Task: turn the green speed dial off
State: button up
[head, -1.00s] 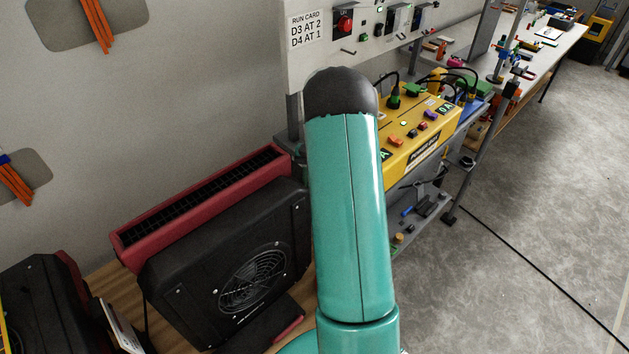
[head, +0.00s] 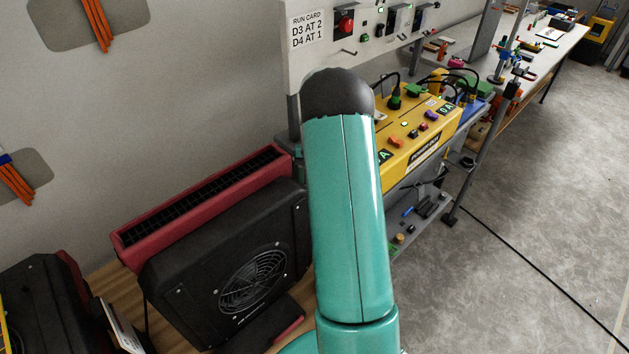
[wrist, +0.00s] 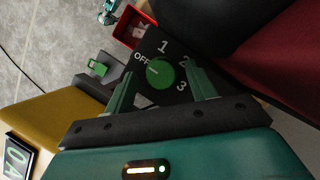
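The green speed dial (wrist: 160,73) sits on a black plate (wrist: 148,45) marked OFF, 1, 2 and 3 in the wrist view. A short pale mark on the dial lies on the side facing the OFF label. My gripper (wrist: 158,67) is open, with one green finger to the left of the dial and one to the right. Gaps show between the fingers and the dial; I cannot tell their depth. In the head view my own arm hides the dial and gripper.
A black and red blower (head: 235,265) stands at the left on a wooden surface. A yellow power unit (head: 405,165) with switches and cables stands to the right of my arm. A wall panel (head: 320,60) with a run card is behind. Grey floor is open at the right.

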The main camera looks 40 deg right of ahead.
jog(key=v, duration=1.3)
jog(key=shift+w+r, duration=0.2)
jog(key=shift+r, duration=0.15)
jog(key=shift+d, duration=0.1)
